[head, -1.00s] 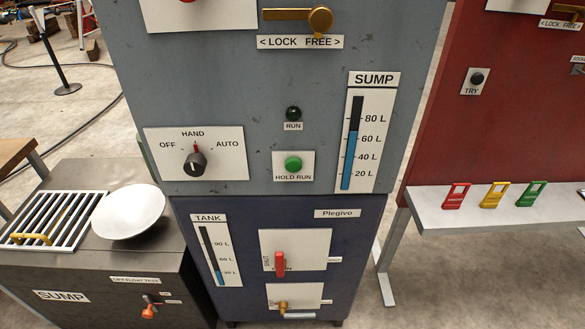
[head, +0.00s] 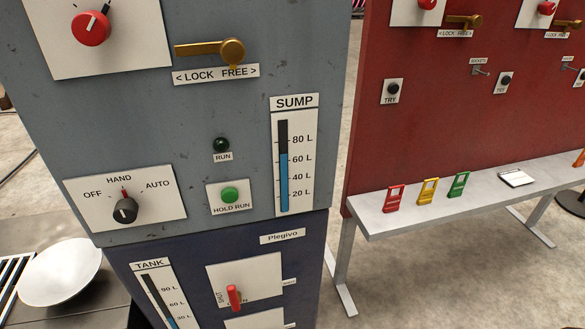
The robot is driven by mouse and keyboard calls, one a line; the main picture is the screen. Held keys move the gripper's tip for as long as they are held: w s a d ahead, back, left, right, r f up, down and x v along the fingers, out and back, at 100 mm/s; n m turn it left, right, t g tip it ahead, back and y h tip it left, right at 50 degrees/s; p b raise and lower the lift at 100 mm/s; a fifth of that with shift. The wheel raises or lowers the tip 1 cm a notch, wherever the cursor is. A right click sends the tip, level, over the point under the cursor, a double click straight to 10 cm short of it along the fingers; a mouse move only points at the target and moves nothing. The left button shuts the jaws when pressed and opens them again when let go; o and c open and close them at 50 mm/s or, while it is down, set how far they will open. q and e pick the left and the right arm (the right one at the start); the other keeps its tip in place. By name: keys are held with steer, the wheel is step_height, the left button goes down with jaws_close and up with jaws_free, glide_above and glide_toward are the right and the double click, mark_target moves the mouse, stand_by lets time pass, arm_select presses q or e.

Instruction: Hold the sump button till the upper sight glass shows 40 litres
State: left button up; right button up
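The green HOLD RUN button (head: 230,194) sits on a white plate low on the grey cabinet (head: 200,120). The upper sight glass (head: 284,170), labelled SUMP, is to its right. Its blue column stands a little above the 60 L mark. The RUN lamp (head: 221,144) above the button looks dark. The black selector knob (head: 125,210) has its red mark towards HAND. The brass lever (head: 210,50) points left, on the LOCK side. Neither of my grippers is in view, and nothing touches the button.
The lower TANK glass (head: 160,300) and a red-handled valve (head: 234,297) are on the dark blue cabinet below. A red emergency-style knob (head: 91,28) is at upper left. A white bowl (head: 60,272) stands at lower left. A bench (head: 370,225) with coloured tags stands right, before a red panel.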

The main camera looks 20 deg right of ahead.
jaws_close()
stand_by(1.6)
